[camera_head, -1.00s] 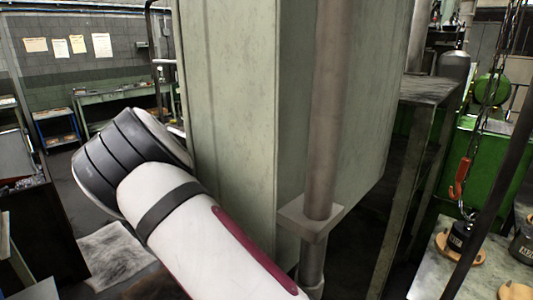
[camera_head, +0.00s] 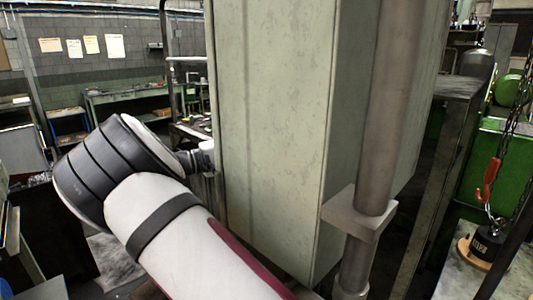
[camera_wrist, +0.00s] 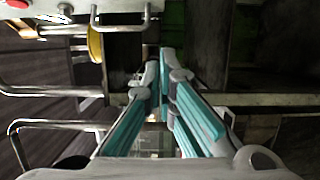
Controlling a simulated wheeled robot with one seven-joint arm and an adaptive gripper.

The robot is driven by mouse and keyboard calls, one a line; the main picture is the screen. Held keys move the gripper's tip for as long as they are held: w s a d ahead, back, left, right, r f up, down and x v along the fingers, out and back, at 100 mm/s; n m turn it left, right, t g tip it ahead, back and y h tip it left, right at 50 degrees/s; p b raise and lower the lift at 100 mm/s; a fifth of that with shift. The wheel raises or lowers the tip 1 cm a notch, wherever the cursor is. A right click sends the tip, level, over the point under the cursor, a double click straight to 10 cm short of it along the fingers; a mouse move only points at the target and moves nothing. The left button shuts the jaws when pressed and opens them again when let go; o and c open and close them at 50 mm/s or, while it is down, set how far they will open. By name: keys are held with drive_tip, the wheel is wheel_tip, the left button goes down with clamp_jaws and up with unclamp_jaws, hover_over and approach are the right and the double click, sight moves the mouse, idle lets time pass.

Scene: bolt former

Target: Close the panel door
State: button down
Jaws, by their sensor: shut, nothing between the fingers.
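A tall pale green metal panel (camera_head: 268,120), which looks like the panel door or its cabinet, fills the middle of the head view. I cannot tell which part is the door or how far it stands open. My arm reaches up to the panel's left edge, and its far end passes behind that edge. My gripper is hidden there in the head view. In the wrist view my gripper (camera_wrist: 163,85) has its teal fingers together at the tips, with nothing between them. I cannot tell whether it touches the panel.
A thick vertical pipe (camera_head: 392,110) with a square bracket stands at the panel's right. Metal bar handles (camera_wrist: 55,90) and a yellow round part (camera_wrist: 95,43) lie left of my gripper in the wrist view. A red hook (camera_head: 490,180) hangs at the right. A workbench (camera_head: 125,95) stands behind.

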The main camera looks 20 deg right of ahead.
drive_tip(key=s+d+r+m+g+p, duration=0.1)
drive_tip(key=d+g+p, duration=0.1)
drive_tip(key=d, duration=0.3)
drive_tip(key=s+d+r+m+g+p, duration=0.1)
drive_tip(key=s+d+r+g+p, duration=0.1)
drive_tip(key=d+p, duration=0.2)
drive_tip(key=shift+s+d+r+m+p, duration=0.2)
drive_tip(key=shift+d+m+p, duration=0.2)
drive_tip(key=shift+d, duration=0.6)
drive_tip(key=s+d+m+g+y+b, duration=0.1)
drive_tip(key=s+d+m+g+y, duration=0.1)
drive_tip(key=s+d+g, duration=0.3)
drive_tip(key=s+m, duration=0.1)
drive_tip(key=s, duration=0.2)
drive_tip(key=shift+s+d, duration=0.25)
drive_tip(key=shift+d, duration=0.05)
drive_tip(key=shift+f, duration=0.1)
